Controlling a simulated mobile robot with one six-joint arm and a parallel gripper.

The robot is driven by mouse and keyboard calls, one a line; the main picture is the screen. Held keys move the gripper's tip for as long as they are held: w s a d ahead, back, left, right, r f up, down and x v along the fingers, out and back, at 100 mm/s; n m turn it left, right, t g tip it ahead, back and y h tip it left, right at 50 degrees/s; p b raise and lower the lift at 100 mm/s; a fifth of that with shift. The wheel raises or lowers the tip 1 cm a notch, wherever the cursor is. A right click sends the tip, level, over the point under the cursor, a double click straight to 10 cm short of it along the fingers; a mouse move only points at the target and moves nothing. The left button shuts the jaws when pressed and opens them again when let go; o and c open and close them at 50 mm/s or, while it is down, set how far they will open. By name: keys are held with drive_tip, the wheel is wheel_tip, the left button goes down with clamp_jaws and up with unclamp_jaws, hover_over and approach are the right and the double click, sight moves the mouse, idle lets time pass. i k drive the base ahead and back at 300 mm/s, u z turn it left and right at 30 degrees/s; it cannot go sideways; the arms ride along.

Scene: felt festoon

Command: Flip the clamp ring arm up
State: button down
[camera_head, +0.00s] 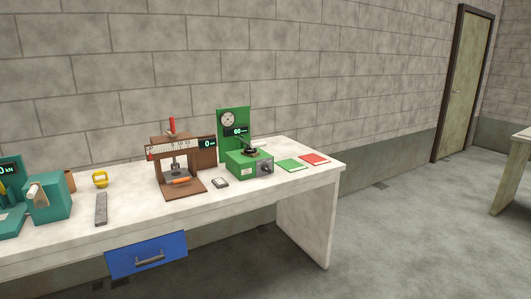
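A green machine (236,166) stands on the white workbench (300,190), right of its middle. It has an upright back panel (234,115) with a round dial and a small lit display reading about 60. A dark part (249,146) lies over the top of its base and looks like the clamp ring arm. It appears low and roughly flat, but it is too small to make out its hinge or exact angle. A grey knob plate (265,168) is on the front. My gripper is not in view.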

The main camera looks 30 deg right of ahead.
sight(248, 143)
drive_tip(key=i, duration=0.9)
drive_tip(key=u, duration=0.05)
